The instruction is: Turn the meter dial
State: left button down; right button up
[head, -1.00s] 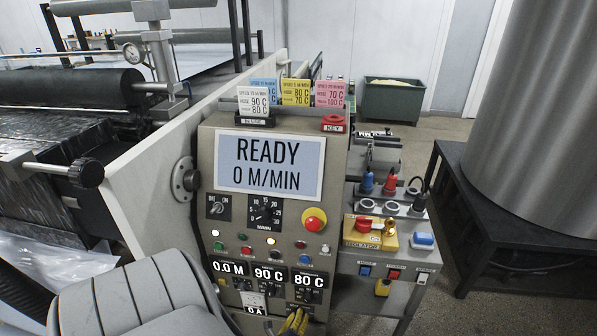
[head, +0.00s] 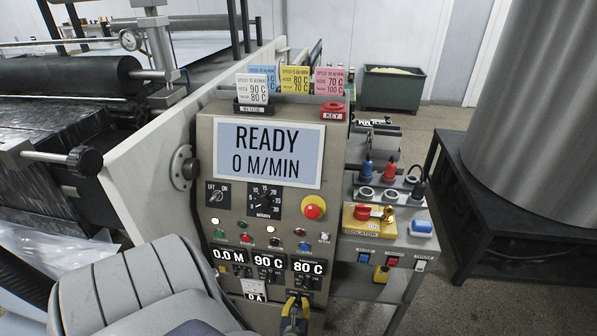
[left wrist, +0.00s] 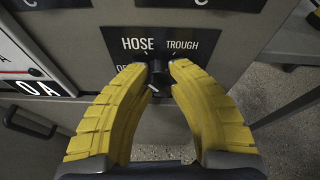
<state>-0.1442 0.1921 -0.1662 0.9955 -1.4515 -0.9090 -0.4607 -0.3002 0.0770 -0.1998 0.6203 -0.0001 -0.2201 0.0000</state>
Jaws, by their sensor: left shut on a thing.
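The M/MIN dial (head: 264,201), a black knob on a dark plate with a printed scale, is on the control panel's front in the head view, below a screen (head: 268,152) reading "READY 0 M/MIN". My left gripper (head: 295,303), with yellow fingers, is low on the panel, well below that dial. In the left wrist view my left gripper (left wrist: 163,68) is shut on a small black selector knob (left wrist: 158,76) on a plate marked HOSE and TROUGH. The fingertips hide much of the knob, and a label at its left is partly covered. My right gripper is not in view.
An OFF/ON switch (head: 218,195) and red stop button (head: 314,207) flank the dial. Buttons and displays (head: 268,262) lie below. A side box with a yellow isolator (head: 370,219) stands right. Coloured cards (head: 295,84) stand on top. A grey arm part covers the lower left.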

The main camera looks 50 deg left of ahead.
pick_arm(q)
jog(key=shift+f+m+y, duration=0.1)
jog(key=shift+m+y, duration=0.2)
jog(key=shift+m, duration=0.3)
dwell(0.3)
jog(key=c, duration=1)
grip_release()
jog(key=shift+c, duration=0.2)
jog(key=v, duration=1.2)
jog(key=shift+w+d, duration=0.1)
jog(key=shift+d, duration=0.05)
